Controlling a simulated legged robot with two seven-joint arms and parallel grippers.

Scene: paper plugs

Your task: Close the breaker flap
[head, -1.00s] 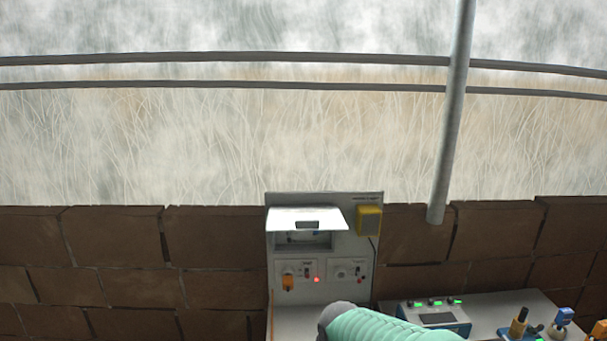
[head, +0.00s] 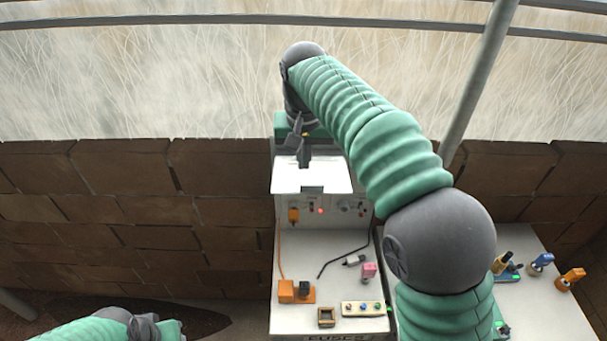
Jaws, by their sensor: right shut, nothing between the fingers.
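The white breaker flap (head: 330,178) is on the upright panel at the back of the bench. It now covers my view of the recess behind it, with its notched lower edge just above the row of controls. I cannot tell whether it lies flush. My right gripper (head: 304,160) points down at the flap's upper part, shut and empty. It looks close to the flap, but contact is unclear. The arm hides part of the panel's right side. My left arm shows at the bottom left; its fingers are out of view.
More plugs stand on the right table (head: 545,310). A grey pole (head: 480,85) rises behind my right arm.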

